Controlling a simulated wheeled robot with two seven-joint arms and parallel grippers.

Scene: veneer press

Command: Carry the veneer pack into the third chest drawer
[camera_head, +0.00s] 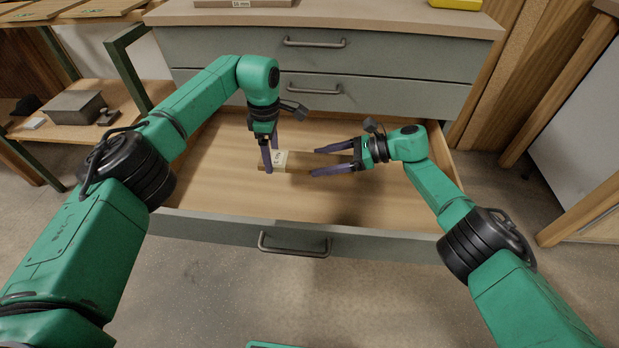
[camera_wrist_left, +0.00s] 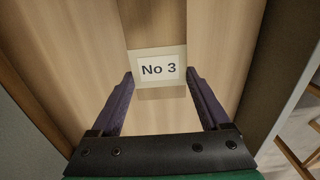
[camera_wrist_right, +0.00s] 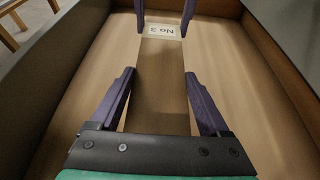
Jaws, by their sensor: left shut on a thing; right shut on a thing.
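The veneer pack (camera_head: 298,162) is a narrow light-wood strip with a white "No 3" label near its left end. It lies level inside the outline of the open third drawer (camera_head: 215,165); whether it touches the drawer floor I cannot tell. My left gripper (camera_head: 271,160) points down and is shut on the pack's labelled end, one finger on each side; the left wrist view shows the label (camera_wrist_left: 158,69) between the fingers. My right gripper (camera_head: 314,162) reaches in from the right and is shut across the pack (camera_wrist_right: 160,75), whose right part it partly hides.
Two closed grey drawers with bar handles (camera_head: 314,42) sit above the open one. The open drawer's front (camera_head: 380,245) faces me, and its floor around the pack is bare. A shelf with a grey box (camera_head: 70,106) stands left. Wooden panels are at right.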

